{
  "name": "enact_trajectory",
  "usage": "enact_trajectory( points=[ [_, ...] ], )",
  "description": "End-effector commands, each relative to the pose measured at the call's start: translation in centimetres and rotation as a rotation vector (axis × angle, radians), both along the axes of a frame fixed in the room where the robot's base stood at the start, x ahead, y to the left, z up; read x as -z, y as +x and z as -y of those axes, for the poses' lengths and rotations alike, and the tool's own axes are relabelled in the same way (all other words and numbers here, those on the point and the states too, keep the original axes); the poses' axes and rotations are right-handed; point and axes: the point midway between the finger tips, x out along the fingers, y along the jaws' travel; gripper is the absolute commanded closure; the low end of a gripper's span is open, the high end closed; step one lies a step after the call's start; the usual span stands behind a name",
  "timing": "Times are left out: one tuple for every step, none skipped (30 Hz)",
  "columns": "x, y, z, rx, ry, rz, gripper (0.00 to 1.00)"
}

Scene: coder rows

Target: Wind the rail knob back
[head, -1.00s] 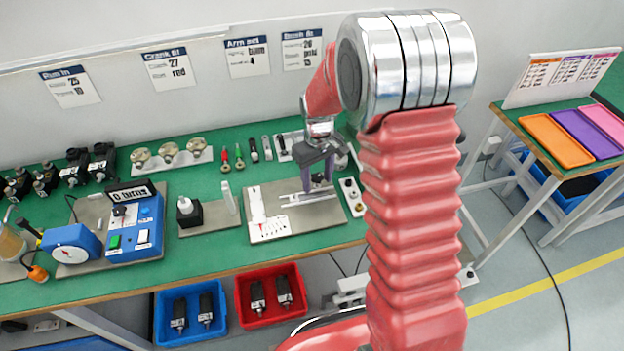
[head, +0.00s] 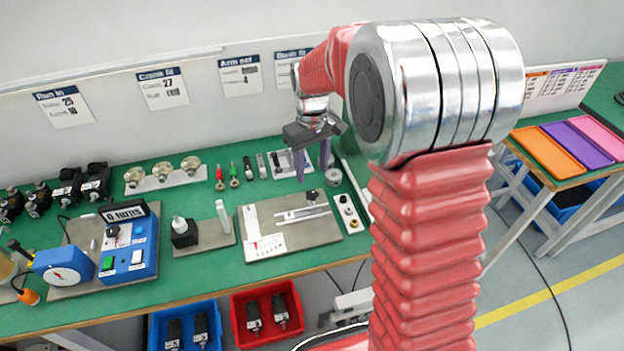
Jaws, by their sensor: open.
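A grey base plate (head: 325,231) on the green bench carries a metal rail (head: 300,214) and a white scale card (head: 265,248). A small dark knob (head: 312,195) stands up at the rail, near the back edge of the plate. My gripper (head: 312,164) hangs above and behind the plate with its two purple fingers pointing down. The fingers are apart with nothing between them, and they look clear of the knob. The marks on the scale are too small to read.
A blue tester box (head: 130,245) and a black block with a white knob (head: 184,232) stand to the left. Tools (head: 234,174) lie behind. A narrow strip of small parts (head: 347,212) lies close right of the plate. Red (head: 268,338) and blue bins sit below.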

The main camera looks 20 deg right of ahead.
Motion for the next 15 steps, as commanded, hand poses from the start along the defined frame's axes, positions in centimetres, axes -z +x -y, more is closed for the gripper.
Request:
enact_trajectory(
  points=[
    [-0.8,0.0,0.0,0.000,0.000,0.001,0.53],
    [-1.1,0.0,0.0,0.000,0.000,0.001,0.53],
    [-1.5,0.0,0.0,0.000,0.000,0.001,0.53],
    [-1.8,0.0,0.0,0.000,0.000,0.000,0.53],
    [-2.0,0.0,0.0,0.000,0.000,0.000,0.53],
    [-2.2,0.0,0.0,0.000,0.000,0.000,0.53],
    [-2.3,0.0,0.0,0.000,0.000,0.000,0.53],
    [-2.4,0.0,0.0,0.000,0.000,-0.001,0.53],
    [-2.4,0.0,0.0,0.000,0.000,-0.001,0.53],
    [-2.4,0.0,0.0,0.000,0.000,-0.001,0.53],
    [-2.4,0.0,0.0,0.000,0.001,-0.001,0.53],
    [-2.4,0.0,0.0,0.000,0.000,-0.002,0.53],
    [-2.4,0.0,0.0,0.000,0.000,-0.002,0.53],
    [-2.4,0.0,0.0,0.000,0.000,-0.002,0.53],
    [-2.4,0.0,0.0,0.000,0.001,-0.001,0.53]
  ],
)
